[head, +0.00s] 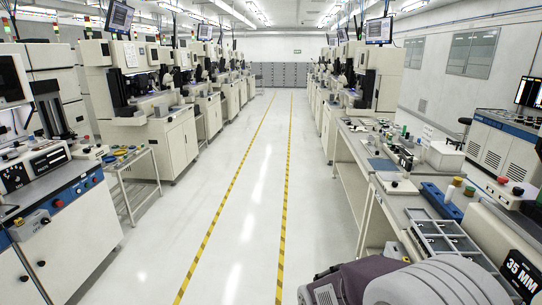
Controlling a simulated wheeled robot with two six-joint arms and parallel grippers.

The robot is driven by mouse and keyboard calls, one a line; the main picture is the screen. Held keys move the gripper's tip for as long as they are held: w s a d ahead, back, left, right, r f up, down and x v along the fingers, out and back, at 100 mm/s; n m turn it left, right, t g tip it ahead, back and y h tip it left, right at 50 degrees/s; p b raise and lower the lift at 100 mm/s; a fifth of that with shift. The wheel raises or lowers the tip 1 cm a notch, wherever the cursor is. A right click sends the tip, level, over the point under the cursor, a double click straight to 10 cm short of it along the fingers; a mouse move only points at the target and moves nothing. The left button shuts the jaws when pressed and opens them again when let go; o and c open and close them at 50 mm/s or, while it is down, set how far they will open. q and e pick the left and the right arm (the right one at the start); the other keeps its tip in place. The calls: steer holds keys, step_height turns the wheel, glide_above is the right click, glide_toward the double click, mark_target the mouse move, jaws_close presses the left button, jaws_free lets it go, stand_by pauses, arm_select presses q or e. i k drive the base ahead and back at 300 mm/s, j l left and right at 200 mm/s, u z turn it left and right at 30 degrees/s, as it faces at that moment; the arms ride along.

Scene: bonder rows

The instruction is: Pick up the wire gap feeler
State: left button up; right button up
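I cannot make out a wire gap feeler in the head view. Small tools and parts lie on the right-hand workbench (362,150), too small to tell apart. A tray with compartments (445,238) lies nearer on the right, with small items I cannot identify. Neither of my grippers shows in this view.
A clear white aisle (238,205) with yellow-black floor lines runs ahead between rows of bonder machines (135,95). A small side table (124,157) stands left, beside a blue-fronted console (68,212). A bulky grey and purple shape (430,285) fills the lower right; I cannot tell what it is.

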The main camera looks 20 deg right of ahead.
mark_target(452, 189)
steer(key=i+l+z, duration=0.2)
steer(key=i+z, duration=0.2)
steer(key=i, duration=0.6)
steer(key=i+j+z, duration=0.15)
steer(key=i+z, duration=0.2)
steer(key=i, duration=0.65)
steer(key=i+z, duration=0.4)
steer(key=i+j+z, duration=0.15)
steer(key=i+z, duration=0.2)
steer(key=i+j+z, duration=0.25)
steer(key=i+z, duration=0.4)
steer(key=z, duration=0.25)
steer(key=i+j+z, duration=0.15)
steer(key=z, duration=0.3)
steer(key=i+j+z, duration=0.25)
steer(key=z, duration=0.25)
steer(key=i+j+z, duration=0.25)
steer(key=z, duration=0.25)
steer(key=i+j+z, duration=0.15)
steer(key=j+z, duration=0.3)
